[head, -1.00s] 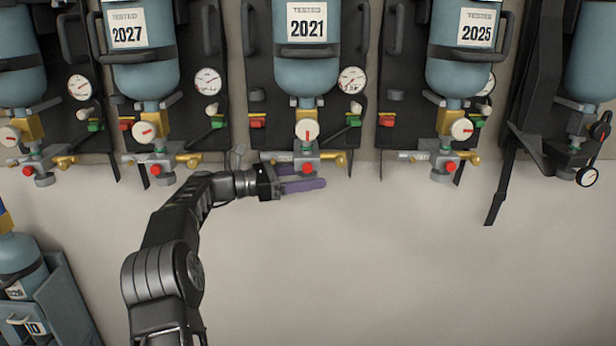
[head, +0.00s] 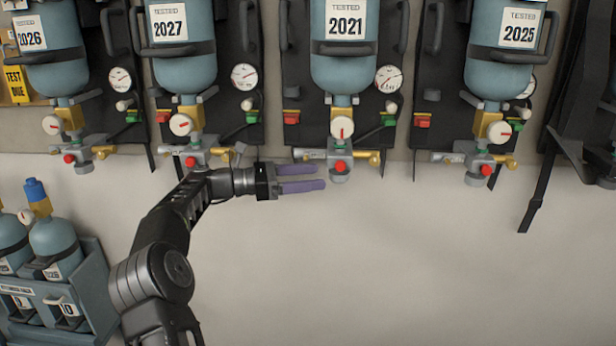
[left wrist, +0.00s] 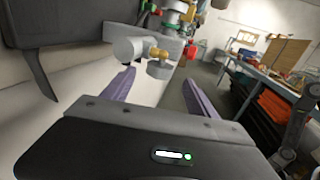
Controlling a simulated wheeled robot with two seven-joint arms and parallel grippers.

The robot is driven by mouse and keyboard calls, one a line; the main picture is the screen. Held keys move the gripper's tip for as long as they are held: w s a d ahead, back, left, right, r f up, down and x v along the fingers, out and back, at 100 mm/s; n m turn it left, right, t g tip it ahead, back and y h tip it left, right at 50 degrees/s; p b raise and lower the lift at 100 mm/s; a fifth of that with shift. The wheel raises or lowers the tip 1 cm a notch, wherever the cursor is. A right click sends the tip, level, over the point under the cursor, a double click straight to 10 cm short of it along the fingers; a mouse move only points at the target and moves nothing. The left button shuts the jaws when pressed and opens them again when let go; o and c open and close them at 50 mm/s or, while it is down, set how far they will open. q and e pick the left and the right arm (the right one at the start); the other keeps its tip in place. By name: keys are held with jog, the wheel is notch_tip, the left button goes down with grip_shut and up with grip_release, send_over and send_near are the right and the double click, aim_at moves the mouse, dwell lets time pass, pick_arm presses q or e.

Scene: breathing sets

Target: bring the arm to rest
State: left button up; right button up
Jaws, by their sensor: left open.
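My left gripper (head: 302,178) reaches in from the left in the head view, with its two purple fingers spread and nothing between them. Its fingertips are just left of and slightly below the valve (head: 340,168) of the breathing set marked 2021 (head: 338,55). I see a small gap between them. In the left wrist view the purple fingers (left wrist: 155,95) are apart, and a grey valve fitting with a brass part (left wrist: 158,55) shows just beyond them. My right gripper is not in view.
More sets marked 2026 (head: 50,45), 2027 (head: 178,50) and 2025 (head: 512,45) hang along the wall. A blue rack with cylinders (head: 60,285) stands at lower left. A black strap (head: 535,200) hangs at right. The wall below the sets is bare. A workbench (left wrist: 260,85) shows beyond.

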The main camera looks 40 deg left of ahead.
pick_arm(q)
jog(key=shift+a, duration=0.1)
dwell(0.7)
jog(key=w+a+f+m+g+y, duration=0.1)
jog(key=w+a+f+y, duration=0.15)
jog(key=f, duration=0.65)
jog(key=w+a+f+m+y, duration=0.15)
jog(key=f+y, duration=0.25)
jog(key=f, duration=0.5)
jog(key=s+d+f+m+g+y, duration=0.15)
jog(key=d+f, duration=0.25)
jog(key=f, duration=0.4)
jog(key=s+d+f+m+g, duration=0.1)
jog(key=d+f+m+g, duration=0.15)
jog(key=d+f, duration=0.4)
jog(key=s+d+f+m+g+y, duration=0.1)
jog(key=s+d+f+m+g, duration=0.15)
jog(key=f, duration=0.75)
jog(key=s+d+f+m+g, duration=0.1)
jog(key=s+d+f+m, duration=0.35)
jog(key=d, duration=0.35)
jog(key=s+d+f+m+g, duration=0.1)
jog(key=s+d+f+m, duration=0.25)
jog(key=d+f, duration=0.35)
jog(key=s+d+m+g+h, duration=0.1)
jog(key=s+d+m+g, duration=0.3)
jog(key=s+d, duration=1.7)
jog(key=m, duration=0.5)
jog(key=shift+d+f+h, duration=0.3)
jog(key=shift+d+h, duration=0.1)
